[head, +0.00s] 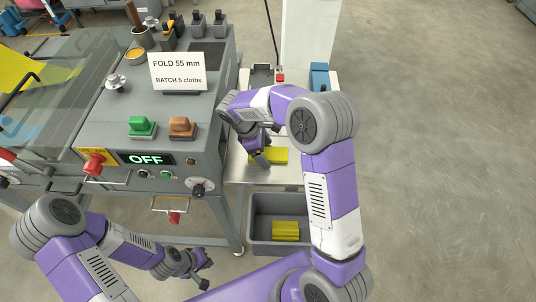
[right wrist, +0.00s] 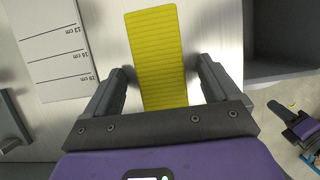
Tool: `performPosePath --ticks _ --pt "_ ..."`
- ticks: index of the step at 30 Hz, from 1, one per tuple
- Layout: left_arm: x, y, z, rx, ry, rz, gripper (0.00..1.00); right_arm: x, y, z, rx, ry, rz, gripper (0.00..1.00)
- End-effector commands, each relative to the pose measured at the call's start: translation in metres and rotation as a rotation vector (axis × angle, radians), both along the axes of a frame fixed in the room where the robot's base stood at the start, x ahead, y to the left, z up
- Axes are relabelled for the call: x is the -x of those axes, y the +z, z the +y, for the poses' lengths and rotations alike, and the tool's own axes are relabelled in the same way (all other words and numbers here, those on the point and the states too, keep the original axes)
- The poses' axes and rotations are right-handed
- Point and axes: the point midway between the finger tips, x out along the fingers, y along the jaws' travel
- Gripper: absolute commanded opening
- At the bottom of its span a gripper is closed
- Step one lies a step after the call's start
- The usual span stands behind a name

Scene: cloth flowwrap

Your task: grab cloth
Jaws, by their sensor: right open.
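A folded, ribbed yellow cloth (head: 279,156) lies on the pale side table (head: 236,166) beside the machine. My right gripper (head: 262,163) is over this cloth, and its arm hides part of it. In the right wrist view the cloth (right wrist: 157,50) runs lengthwise between the two fingers of the open right gripper (right wrist: 164,74), with a gap on each side. Another yellow cloth (head: 285,231) lies in the grey bin (head: 256,240) below the table. My left gripper (head: 205,284) is low at the front, away from both cloths; its finger state is unclear.
The grey machine (head: 105,175) with an OFF display, green and brown knobs and a fold sign (head: 177,72) stands left of the table. A printed centimetre scale (right wrist: 60,50) lies left of the cloth. Open floor (head: 440,150) is on the right.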

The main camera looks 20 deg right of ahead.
Motion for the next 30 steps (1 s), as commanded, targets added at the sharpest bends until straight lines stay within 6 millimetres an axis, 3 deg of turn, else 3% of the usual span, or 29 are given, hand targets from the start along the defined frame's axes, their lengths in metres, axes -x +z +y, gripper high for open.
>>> performPosePath --ticks 1,13,23,30 --pt "0.000 0.000 0.000 0.000 0.000 0.000 0.00 0.000 0.000 0.000 0.000 0.000 0.000 0.89" --pt "0.000 0.000 0.000 0.000 0.000 0.000 0.00 0.000 0.001 0.000 0.000 0.000 0.000 0.30" --pt "0.000 0.002 0.000 0.000 0.000 0.000 0.00 0.000 0.007 0.000 0.000 0.000 -0.001 0.30" --pt "0.000 0.013 0.000 0.000 0.000 0.000 0.00 -0.001 0.051 0.001 -0.002 0.001 -0.005 0.30"
